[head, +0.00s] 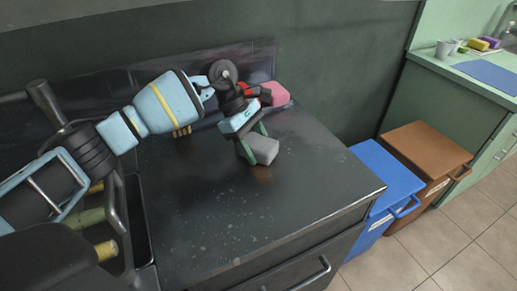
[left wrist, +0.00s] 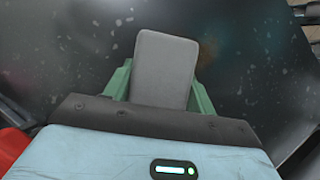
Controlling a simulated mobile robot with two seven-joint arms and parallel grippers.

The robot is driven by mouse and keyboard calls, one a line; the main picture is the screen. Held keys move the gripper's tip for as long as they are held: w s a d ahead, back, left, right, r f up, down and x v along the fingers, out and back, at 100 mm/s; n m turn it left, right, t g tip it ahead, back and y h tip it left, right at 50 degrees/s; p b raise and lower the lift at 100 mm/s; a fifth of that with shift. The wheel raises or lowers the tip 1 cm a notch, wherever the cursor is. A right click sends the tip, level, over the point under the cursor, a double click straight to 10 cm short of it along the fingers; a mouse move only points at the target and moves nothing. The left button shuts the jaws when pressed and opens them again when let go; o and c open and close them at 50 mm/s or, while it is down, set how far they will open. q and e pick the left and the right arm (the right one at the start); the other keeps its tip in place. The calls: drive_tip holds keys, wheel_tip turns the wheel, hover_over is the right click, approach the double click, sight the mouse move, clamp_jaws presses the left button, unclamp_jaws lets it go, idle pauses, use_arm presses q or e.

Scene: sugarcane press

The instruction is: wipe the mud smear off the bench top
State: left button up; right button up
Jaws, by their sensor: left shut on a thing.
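My left gripper (head: 255,145) is above the dark bench top (head: 300,180), its green fingers shut on a grey block, likely a sponge (head: 264,150). The block also shows between the fingers in the left wrist view (left wrist: 165,65). It is tilted and low over the bench; I cannot tell whether it touches. A faint brownish patch, likely the mud smear (head: 262,174), shows just below the block, which may hide part of it. In the left wrist view a dim brown tint (left wrist: 208,52) lies beside the block. My right gripper is not in view.
A pink block (head: 280,94) lies at the back of the bench, behind my gripper. Pale specks dot the bench. A blue bin (head: 385,175) and a brown bin (head: 428,150) stand right of it. Dark machinery with rollers (head: 90,216) is at left. The bench's front right is clear.

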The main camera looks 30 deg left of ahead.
use_arm(q)
drive_tip(key=shift+d+f, duration=0.15)
drive_tip(key=shift+f, duration=0.05)
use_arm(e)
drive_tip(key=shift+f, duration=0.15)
use_arm(q)
drive_tip(key=shift+s, duration=0.1)
